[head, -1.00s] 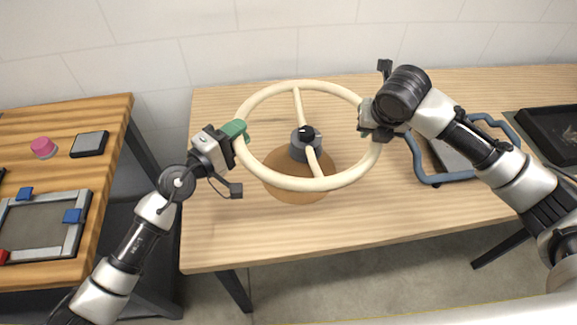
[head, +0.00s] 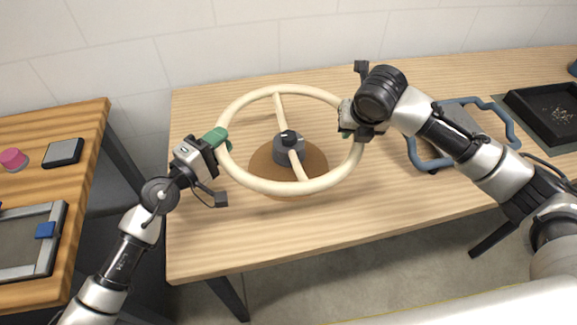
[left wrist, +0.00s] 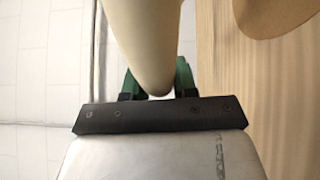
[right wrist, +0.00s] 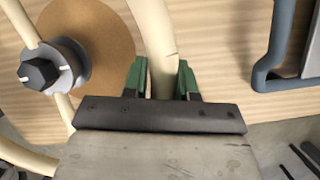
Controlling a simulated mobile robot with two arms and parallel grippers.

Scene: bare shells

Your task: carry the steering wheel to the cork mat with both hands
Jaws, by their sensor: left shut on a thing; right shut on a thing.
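The cream steering wheel (head: 262,188) with a grey hub and black knob (head: 289,144) is in the middle of the head view, above the round brown cork mat (head: 316,160). The wheel hides part of the mat, and I cannot tell how high it is held. My left gripper (head: 218,140) is shut on the rim's left side; its green fingers straddle the rim in the left wrist view (left wrist: 157,85). My right gripper (head: 347,128) is shut on the rim's right side, also seen in the right wrist view (right wrist: 163,80).
A blue-framed grey object (head: 425,163) and a black tray (head: 545,110) lie right on the wooden table (head: 330,235). A separate wooden table (head: 82,150) at left holds a pink button (head: 13,158), a dark box (head: 64,152) and a framed panel. The front of the middle table is clear.

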